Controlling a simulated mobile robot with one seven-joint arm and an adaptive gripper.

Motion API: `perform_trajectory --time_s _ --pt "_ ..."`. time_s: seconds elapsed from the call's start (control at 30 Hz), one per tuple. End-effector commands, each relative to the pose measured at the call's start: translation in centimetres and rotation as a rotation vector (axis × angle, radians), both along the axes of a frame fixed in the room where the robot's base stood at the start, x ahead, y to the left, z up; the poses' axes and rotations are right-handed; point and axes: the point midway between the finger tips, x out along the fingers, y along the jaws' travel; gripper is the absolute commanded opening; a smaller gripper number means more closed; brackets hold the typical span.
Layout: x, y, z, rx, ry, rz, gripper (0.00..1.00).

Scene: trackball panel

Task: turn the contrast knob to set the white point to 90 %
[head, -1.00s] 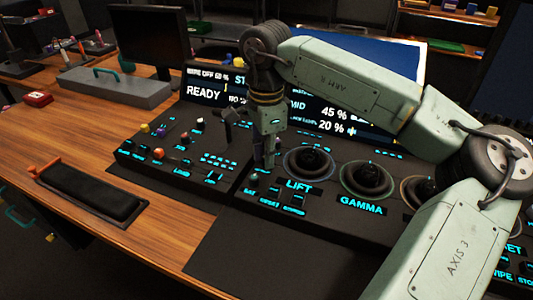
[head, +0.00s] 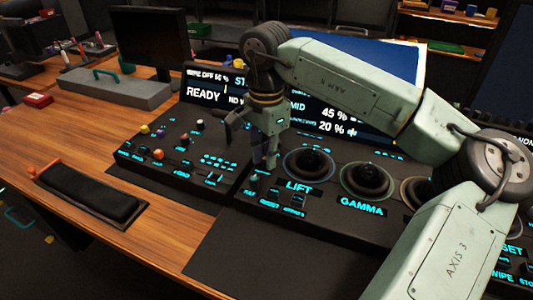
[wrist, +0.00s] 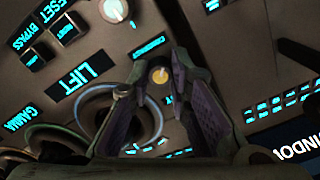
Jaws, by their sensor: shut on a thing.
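The contrast knob (wrist: 158,72) shows in the wrist view as a small round knob with a pale yellow, lit top. A blue label (wrist: 150,47), which seems to read CONTRAST, is beside it. My gripper (wrist: 160,76) has its two dark fingers on either side of the knob, shut on it. In the head view my gripper (head: 264,163) points down at the panel, left of the LIFT trackball (head: 310,162), and hides the knob. The panel screen (head: 334,120) shows 45 % and 20 %; my arm covers part of it, and no white point reading is legible.
In the wrist view a white knob (wrist: 115,10) and the LIFT trackball ring (wrist: 130,122) are close to my fingers. The GAMMA trackball (head: 367,180) is farther right. Several small coloured knobs and keys cover the left panel section (head: 140,150).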

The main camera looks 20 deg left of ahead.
Motion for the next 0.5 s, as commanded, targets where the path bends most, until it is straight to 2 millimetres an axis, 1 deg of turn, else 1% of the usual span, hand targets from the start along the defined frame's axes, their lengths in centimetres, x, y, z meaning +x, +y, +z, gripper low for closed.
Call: perform_trajectory --time_s 0.03,0.07,0.1,0.33,0.5 --pt "0.09 0.1 0.12 0.005 -0.003 -0.001 0.0" --pt "0.09 0.1 0.12 0.005 -0.003 -0.001 0.2" --pt "0.08 0.09 0.12 0.004 -0.003 -0.001 0.23" --pt "0.03 0.05 0.06 0.003 -0.002 -0.001 0.38" --pt "0.02 0.03 0.03 0.001 -0.001 -0.001 0.39"
